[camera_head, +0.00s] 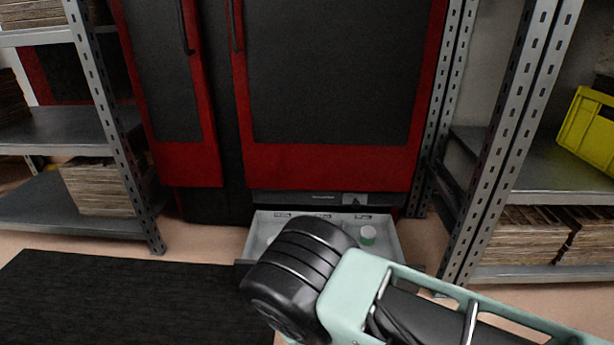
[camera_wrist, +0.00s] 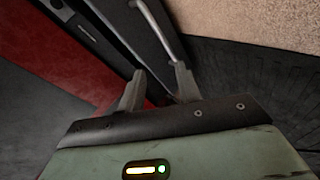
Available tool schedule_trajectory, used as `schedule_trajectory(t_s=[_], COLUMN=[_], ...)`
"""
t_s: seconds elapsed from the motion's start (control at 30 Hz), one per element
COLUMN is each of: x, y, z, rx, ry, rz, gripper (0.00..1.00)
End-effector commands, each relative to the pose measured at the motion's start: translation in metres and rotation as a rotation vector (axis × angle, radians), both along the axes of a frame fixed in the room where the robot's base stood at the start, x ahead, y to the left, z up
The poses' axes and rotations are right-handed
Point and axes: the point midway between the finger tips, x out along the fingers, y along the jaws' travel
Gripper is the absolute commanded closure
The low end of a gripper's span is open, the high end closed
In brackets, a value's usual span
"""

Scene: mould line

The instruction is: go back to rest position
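My gripper (camera_wrist: 160,88) shows in the wrist view with its two grey fingers apart and nothing visible between them. A grey curved bar (camera_wrist: 158,32), which looks like a handle, lies just beyond the fingertips; I cannot tell whether they touch it. In the head view my arm reaches in from the lower right, and its black joint hides the gripper. An open light-grey drawer (camera_head: 391,239) stands out below the red and black cabinet (camera_head: 330,165).
Metal shelving with cardboard (camera_head: 97,187) stands at the left. Another rack (camera_head: 560,172) at the right holds a yellow crate (camera_head: 590,128) and cardboard stacks. A black mat (camera_head: 110,300) lies on the floor at lower left. Little room shows between the drawer and the right rack.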

Motion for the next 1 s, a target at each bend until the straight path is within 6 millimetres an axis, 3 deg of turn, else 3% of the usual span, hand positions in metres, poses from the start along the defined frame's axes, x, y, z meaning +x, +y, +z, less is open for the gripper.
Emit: schedule_trajectory(t_s=[0.03,0.27,0.57,0.8,1.0], x=[0.001,-0.021,-0.079,-0.145,-0.198], y=[0.006,0.025,0.024,-0.014,-0.062], z=[0.024,0.109,0.247,0.351,0.409], rx=[0.053,0.254,0.405,0.396,0.32], ry=[0.069,0.405,0.771,0.973,1.051], rz=[-0.046,-0.197,-0.301,-0.361,-0.431], gripper=[0.66,0.66,0.66,0.66,0.66])
